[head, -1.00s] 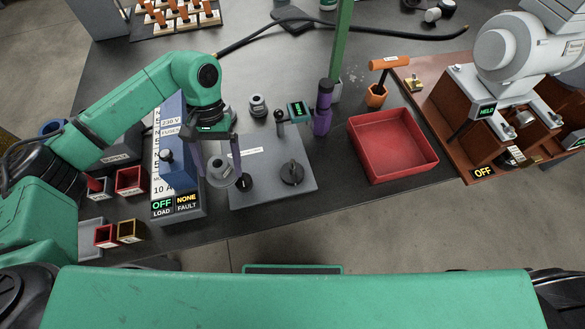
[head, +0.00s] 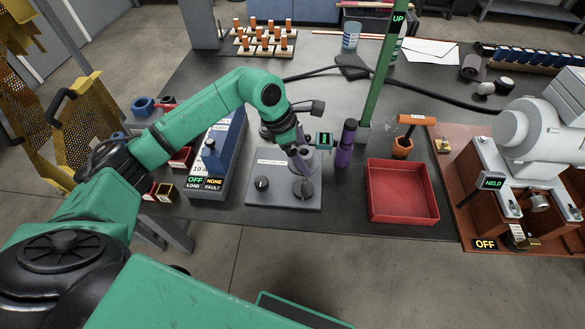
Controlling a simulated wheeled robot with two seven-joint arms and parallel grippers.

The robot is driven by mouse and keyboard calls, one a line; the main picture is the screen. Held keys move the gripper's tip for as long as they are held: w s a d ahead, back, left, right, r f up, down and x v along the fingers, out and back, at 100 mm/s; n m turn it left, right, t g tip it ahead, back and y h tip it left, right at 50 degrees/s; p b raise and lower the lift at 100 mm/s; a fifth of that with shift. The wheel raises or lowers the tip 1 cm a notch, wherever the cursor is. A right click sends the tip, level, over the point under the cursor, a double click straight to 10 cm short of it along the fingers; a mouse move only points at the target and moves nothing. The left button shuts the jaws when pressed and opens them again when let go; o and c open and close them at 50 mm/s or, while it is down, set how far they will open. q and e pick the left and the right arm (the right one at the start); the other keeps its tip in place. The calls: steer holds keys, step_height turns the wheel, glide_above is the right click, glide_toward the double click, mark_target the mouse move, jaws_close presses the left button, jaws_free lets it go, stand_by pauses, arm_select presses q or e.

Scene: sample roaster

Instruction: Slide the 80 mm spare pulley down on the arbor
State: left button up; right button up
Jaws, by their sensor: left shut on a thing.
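My left gripper (head: 300,160) is over the far right part of a grey base plate (head: 285,199), its fingers pointing down. It is shut on a grey pulley (head: 311,158), which the fingers partly cover. The pulley is close above or behind a dark round piece with a short stem (head: 304,189) on the plate's right. A second dark round piece (head: 261,183) sits on the plate's left. I cannot make out the arbor clearly, nor whether the pulley is around it. My right gripper is not in view.
A blue meter box (head: 211,153) stands left of the plate.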

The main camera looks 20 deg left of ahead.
arm_select(q)
steer(key=shift+w+d+r+n+t, duration=0.2)
steer(key=shift+w+n+t, duration=0.15)
steer(key=shift+n, duration=0.45)
steer(key=b, duration=0.5)
glide_above(304, 178)
step_height(304, 178, down, 6)
steer(key=shift+w+r, duration=0.1)
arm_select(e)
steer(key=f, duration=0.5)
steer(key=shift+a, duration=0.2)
arm_select(q)
steer(key=shift+r, duration=0.1)
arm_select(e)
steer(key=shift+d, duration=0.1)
arm_select(q)
steer(key=shift+b, duration=0.4)
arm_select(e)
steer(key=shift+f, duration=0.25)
